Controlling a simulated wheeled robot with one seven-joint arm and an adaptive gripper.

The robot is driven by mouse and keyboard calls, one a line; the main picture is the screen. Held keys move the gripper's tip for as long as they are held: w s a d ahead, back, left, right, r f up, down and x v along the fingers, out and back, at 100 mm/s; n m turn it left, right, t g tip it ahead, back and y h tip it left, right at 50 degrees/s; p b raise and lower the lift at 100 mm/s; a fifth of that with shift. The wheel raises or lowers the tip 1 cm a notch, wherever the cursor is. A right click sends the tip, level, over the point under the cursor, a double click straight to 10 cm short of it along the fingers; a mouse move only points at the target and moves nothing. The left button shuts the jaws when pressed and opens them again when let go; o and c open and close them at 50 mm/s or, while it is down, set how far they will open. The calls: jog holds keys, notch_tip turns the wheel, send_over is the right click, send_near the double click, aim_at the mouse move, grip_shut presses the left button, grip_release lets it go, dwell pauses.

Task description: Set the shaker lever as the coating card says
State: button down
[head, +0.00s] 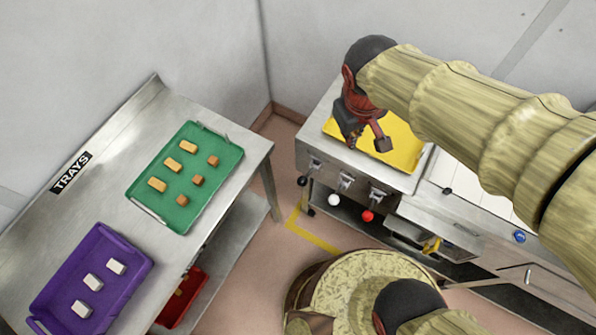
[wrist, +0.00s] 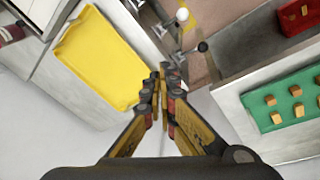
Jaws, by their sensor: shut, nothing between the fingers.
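A metal unit (head: 325,160) at the back centre bears levers on its front: one with a black knob (head: 302,181), one with a white knob (head: 334,200) and one with a red knob (head: 367,216). I cannot tell which is the shaker lever. In the wrist view the white knob (wrist: 182,15) and black knob (wrist: 203,46) show beyond my fingertips. My gripper (head: 366,142) is over the yellow tray (head: 405,150) on the unit's top, apart from the knobs. In the wrist view its fingers (wrist: 163,78) are together and empty. I see no readable coating card.
A steel table marked TRAYS (head: 125,125) stands at left with a green tray (head: 228,170) and a purple tray (head: 135,262), both holding blocks. A red bin (head: 195,305) is below. A blue button (head: 519,237) is at right.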

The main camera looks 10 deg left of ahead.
jog(key=a+f+n+g+h+p, duration=0.1)
jog(key=a+f+n+p, duration=0.15)
jog(key=a+f, duration=0.4)
jog(key=n+h, duration=0.2)
jog(key=n, duration=0.3)
send_over(300, 182)
jog(key=s+a, duration=0.2)
jog(key=a, duration=0.2)
jog(key=shift+m, duration=0.25)
jog(key=f, duration=0.3)
jog(key=f+p, duration=0.1)
jog(key=f, duration=0.1)
jog(key=shift+w+a+f, duration=0.15)
jog(key=shift+w+f, duration=0.1)
jog(key=shift+f, duration=0.1)
jog(key=x, duration=0.4)
jog(key=b+x, duration=0.1)
jog(key=x, duration=0.4)
jog(key=b+x, duration=0.1)
jog(key=x, duration=0.4)
jog(key=shift+s+a, duration=0.1)
jog(key=shift+a, duration=0.2)
jog(key=shift+f, duration=0.1)
jog(key=shift+s+f+b, duration=0.25)
jog(key=shift+f+b, duration=0.05)
jog(key=shift+b, duration=0.75)
